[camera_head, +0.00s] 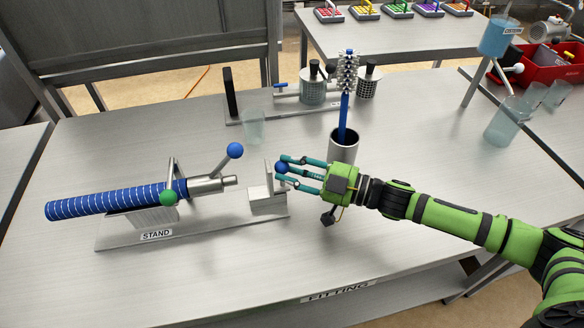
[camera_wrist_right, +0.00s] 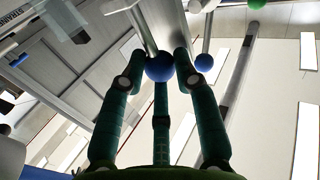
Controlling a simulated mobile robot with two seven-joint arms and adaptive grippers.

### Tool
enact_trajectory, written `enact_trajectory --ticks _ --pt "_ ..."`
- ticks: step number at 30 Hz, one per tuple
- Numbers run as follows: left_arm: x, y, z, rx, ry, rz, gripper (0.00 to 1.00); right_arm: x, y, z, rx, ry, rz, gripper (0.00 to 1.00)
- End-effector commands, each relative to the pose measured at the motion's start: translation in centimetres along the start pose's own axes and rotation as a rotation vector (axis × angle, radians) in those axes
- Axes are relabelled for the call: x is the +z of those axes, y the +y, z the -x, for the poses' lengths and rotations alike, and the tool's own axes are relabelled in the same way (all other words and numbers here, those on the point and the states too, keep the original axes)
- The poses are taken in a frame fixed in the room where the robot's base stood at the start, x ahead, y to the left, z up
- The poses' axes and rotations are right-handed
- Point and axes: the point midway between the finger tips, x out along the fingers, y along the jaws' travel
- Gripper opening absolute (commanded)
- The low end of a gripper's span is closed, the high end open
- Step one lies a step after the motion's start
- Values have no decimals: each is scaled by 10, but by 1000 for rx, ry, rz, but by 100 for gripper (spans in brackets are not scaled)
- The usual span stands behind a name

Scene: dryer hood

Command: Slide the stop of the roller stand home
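The roller stand (camera_head: 125,238) is a grey plate labelled STAND at the left of the table. A blue striped roller (camera_head: 110,201) lies on its support, its metal shaft end (camera_head: 230,181) pointing right. The stop (camera_head: 267,202), a grey block with an upright plate, sits at the plate's right end, with a gap between it and the shaft end. My right gripper (camera_head: 282,168) has its three fingers around the stop's blue ball knob (camera_wrist_right: 159,67). The fingers look closed against the ball in both views. My left gripper is out of view.
A second blue ball (camera_head: 235,150) on a lever and a green ball (camera_head: 168,197) stand on the roller stand. A metal cup (camera_head: 344,146) holding a brush stands just behind my right gripper. A clear glass (camera_head: 254,127) stands further back. The table's front right is clear.

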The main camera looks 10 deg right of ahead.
Motion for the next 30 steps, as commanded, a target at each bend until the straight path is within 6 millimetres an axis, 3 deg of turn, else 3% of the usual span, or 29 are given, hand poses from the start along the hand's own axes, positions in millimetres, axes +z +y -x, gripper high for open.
enact_trajectory --ticks 7,16,25,26,27,30 --pt "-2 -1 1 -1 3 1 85 0 -2 -3 1 -1 -2 0" --pt "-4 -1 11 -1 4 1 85 -6 -26 -40 1 -1 -2 0" --pt "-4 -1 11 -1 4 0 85 -4 -27 -41 2 -3 1 0" --pt "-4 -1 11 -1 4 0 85 -4 -26 -41 2 -3 1 38" --pt "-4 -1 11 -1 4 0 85 -4 -26 -41 2 -3 1 54" --pt "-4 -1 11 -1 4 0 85 -4 -27 -41 2 -3 0 54"
